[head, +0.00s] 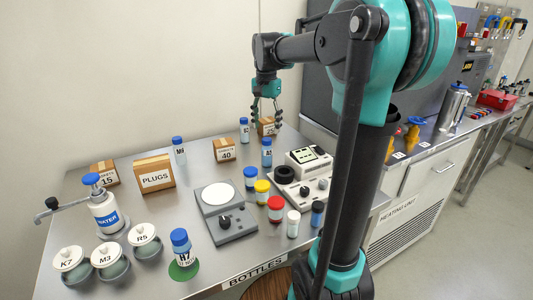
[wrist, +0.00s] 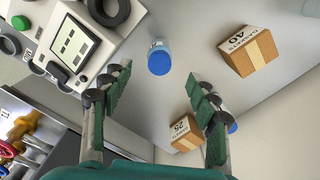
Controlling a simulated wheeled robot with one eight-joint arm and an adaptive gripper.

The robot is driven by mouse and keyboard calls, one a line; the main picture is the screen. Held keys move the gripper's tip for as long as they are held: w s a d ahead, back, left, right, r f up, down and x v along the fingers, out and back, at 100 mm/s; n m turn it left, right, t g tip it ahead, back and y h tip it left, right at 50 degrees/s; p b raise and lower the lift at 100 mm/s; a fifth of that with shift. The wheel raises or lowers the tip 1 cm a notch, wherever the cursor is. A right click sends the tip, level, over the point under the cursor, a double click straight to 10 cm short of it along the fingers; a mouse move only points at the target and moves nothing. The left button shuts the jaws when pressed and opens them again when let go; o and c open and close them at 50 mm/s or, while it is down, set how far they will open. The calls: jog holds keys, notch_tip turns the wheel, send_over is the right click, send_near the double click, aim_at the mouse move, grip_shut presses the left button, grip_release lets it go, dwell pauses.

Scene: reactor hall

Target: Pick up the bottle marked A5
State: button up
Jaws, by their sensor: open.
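A clear bottle with a blue cap (head: 266,152) stands upright on the steel table left of the white device; its small label seems to read A5. In the wrist view its blue cap (wrist: 159,61) shows ahead of the fingertips, roughly midway between them. My gripper (head: 267,114) is open and empty, with its fingers pointing down, above the far part of the table. In the wrist view the gripper (wrist: 161,88) has its fingers spread wide, touching nothing. Another blue-capped bottle (head: 244,130) stands farther back; its cap (wrist: 232,127) is partly hidden by the right finger.
A box marked 40 (head: 224,150) is left of the bottle, and a box marked 25 (wrist: 186,131) is farther back. The white device with a screen (head: 308,160) is close on the right. Several coloured-cap bottles, including a yellow one (head: 262,192), stand nearer the front.

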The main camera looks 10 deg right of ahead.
aim_at(267, 149)
notch_tip(267, 149, down, 10)
jog(key=shift+w+d+f, duration=0.1)
jog(key=shift+w+f, duration=0.05)
jog(key=shift+f, duration=0.05)
jog(key=c, duration=1.3)
